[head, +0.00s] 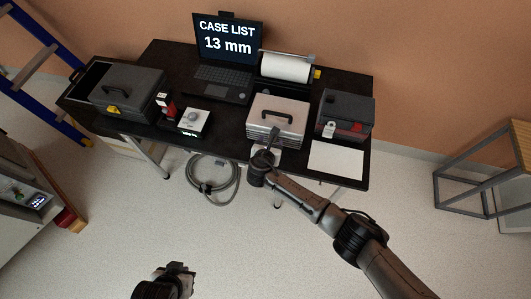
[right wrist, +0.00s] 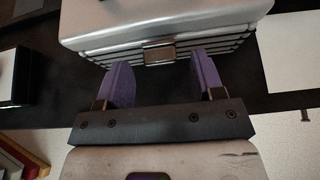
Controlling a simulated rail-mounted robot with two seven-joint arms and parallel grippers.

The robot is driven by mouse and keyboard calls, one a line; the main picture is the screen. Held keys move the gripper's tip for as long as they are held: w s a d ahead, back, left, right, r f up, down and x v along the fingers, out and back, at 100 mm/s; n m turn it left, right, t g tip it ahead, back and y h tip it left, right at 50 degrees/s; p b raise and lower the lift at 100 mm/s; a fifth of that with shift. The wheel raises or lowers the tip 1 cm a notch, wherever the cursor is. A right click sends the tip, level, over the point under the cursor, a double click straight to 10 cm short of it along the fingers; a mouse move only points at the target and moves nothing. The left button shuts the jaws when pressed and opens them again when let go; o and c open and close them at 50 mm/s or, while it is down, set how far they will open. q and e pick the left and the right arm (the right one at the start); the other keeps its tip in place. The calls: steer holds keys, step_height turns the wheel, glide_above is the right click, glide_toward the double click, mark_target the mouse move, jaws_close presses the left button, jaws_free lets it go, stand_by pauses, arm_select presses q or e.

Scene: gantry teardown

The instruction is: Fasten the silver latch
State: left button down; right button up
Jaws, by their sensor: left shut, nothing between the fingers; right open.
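The silver case (head: 277,115) stands on the black table with its lid down and its dark handle on top. Its silver latch (right wrist: 158,55) is a small plate at the middle of the case front in the right wrist view. I cannot tell whether it is fastened. My right gripper (right wrist: 158,80) is open, its two purple fingers apart at either side below the latch, with nothing between them. In the head view the right gripper (head: 273,138) is at the case front and partly hides it. My left gripper (head: 180,267) is shut and empty, low over the floor, far from the table.
A dark case (head: 345,112) with a red latch stands right of the silver case, behind a white sheet (head: 336,160). A grey case (head: 125,85) with a yellow latch, a small white device (head: 194,121) and a laptop (head: 226,45) are further left.

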steer(key=p+v, duration=0.2)
steer(key=v, duration=0.9)
steer(key=shift+s+r+p, duration=0.15)
steer(key=shift+s+p, duration=0.2)
steer(key=shift+a, duration=0.1)
